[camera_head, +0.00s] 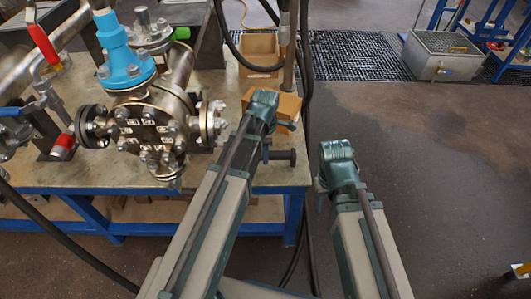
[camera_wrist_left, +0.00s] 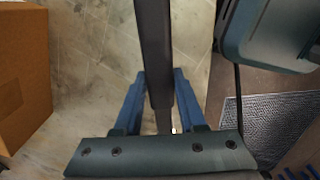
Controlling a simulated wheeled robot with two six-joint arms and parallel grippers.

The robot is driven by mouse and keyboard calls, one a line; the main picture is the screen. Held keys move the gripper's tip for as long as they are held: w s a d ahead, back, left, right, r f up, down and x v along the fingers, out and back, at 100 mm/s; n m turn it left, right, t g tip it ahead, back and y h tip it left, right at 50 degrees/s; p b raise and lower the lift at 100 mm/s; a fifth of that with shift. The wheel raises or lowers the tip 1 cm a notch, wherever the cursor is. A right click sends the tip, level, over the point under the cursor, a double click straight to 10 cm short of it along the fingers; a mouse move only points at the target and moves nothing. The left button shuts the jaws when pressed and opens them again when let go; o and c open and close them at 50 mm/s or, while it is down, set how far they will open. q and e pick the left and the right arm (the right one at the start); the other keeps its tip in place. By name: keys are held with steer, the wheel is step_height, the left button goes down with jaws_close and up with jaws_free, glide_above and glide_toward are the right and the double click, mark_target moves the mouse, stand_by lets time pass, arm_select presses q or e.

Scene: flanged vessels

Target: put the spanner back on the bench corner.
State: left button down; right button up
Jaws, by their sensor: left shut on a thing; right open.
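The spanner (camera_wrist_left: 156,55) is a long dark bar in the left wrist view. It runs up the picture between the two blue fingers of my left gripper (camera_wrist_left: 163,80), which is shut on it. Pale bench top shows behind it; I cannot tell whether the spanner touches it. In the head view my left gripper (camera_head: 264,103) is over the right corner of the bench (camera_head: 240,180), beside a cardboard box. Its fingers are mostly hidden there, and I cannot make out the spanner clearly. My right gripper (camera_head: 336,152) is open and empty, off the bench's right edge.
The small cardboard box (camera_head: 290,106) stands close to my left gripper. A flanged metal vessel (camera_head: 150,125) with a blue nozzle (camera_head: 123,55) fills the bench's left part. An open box (camera_head: 258,52) stands farther back.

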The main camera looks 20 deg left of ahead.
arm_select(q)
steer(key=shift+f+b, duration=0.5)
steer(key=shift+f, duration=0.15)
steer(key=shift+c, duration=2)
jaws_free()
steer(key=o, duration=0.4)
step_height(320, 180, up, 7)
steer(key=p, duration=0.7)
steer(key=shift+r, duration=0.1)
